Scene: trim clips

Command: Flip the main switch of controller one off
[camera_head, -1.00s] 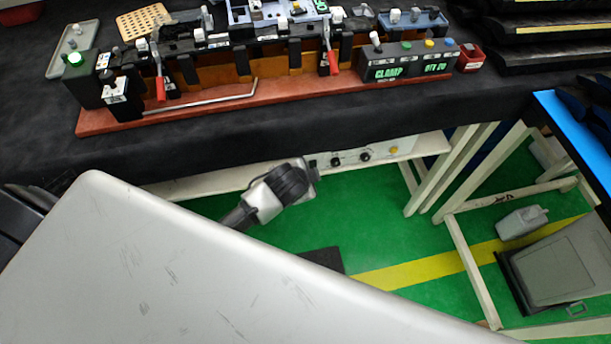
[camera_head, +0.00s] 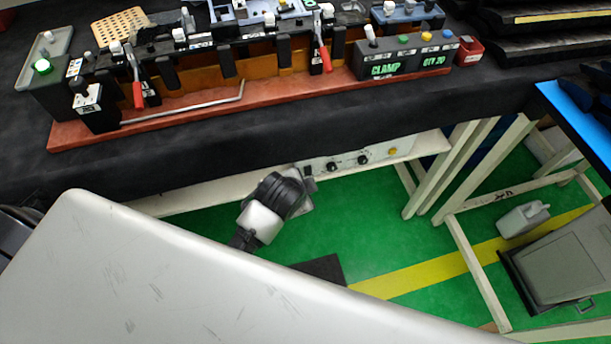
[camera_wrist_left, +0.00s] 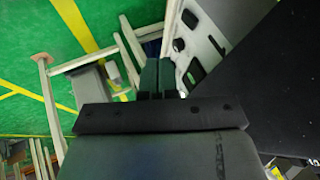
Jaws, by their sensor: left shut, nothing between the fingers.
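A pale control panel (camera_head: 375,154) hangs under the front edge of the workbench, with dark knobs and a yellow button (camera_head: 393,151). No label on it is readable, so I cannot tell whether it is controller one or which part is the main switch. My left gripper (camera_head: 308,184) is at the panel's left end, partly hidden by its own wrist. In the left wrist view its fingers (camera_wrist_left: 158,76) are together and empty, beside the panel (camera_wrist_left: 205,42) with its dark switches or knobs. Contact cannot be told. My right gripper is not in view.
The workbench top (camera_head: 300,118) carries a red-based fixture (camera_head: 190,116) with red-handled clamps and a button box marked CLAMP (camera_head: 390,64). White table legs (camera_head: 445,165) stand right of the panel. A grey canister (camera_head: 522,219) is on the green floor.

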